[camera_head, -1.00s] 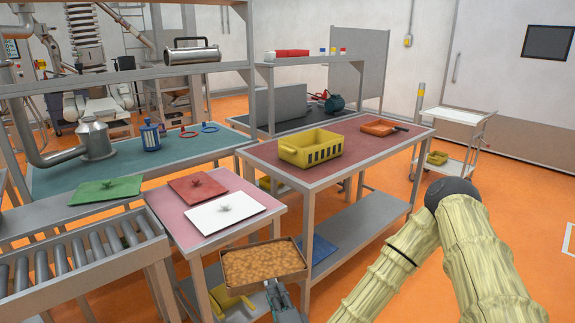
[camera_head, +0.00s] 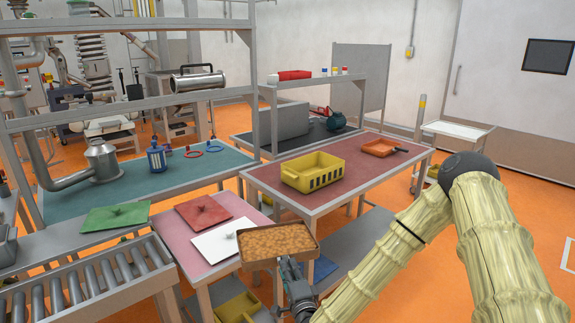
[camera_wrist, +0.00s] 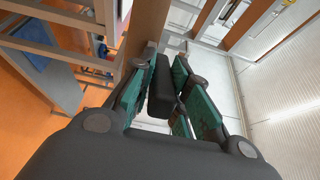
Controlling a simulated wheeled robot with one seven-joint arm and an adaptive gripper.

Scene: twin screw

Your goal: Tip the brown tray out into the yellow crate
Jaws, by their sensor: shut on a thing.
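The brown tray (camera_head: 277,258) is full of small tan pieces and looks about level. My gripper (camera_head: 290,268) is shut on its near edge and holds it in the air in front of the tables. The yellow crate (camera_head: 313,173) stands upright on the reddish table, behind and right of the tray. Its inside looks empty from here, though the bottom is partly hidden. The tray is apart from the crate.
An orange tray (camera_head: 379,148) with a dark handled thing lies right of the crate. White (camera_head: 222,240), red (camera_head: 204,211) and green (camera_head: 115,217) plates lie on the left. A roller conveyor (camera_head: 90,280) is at front left. The reddish tabletop (camera_head: 310,200) around the crate has free room.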

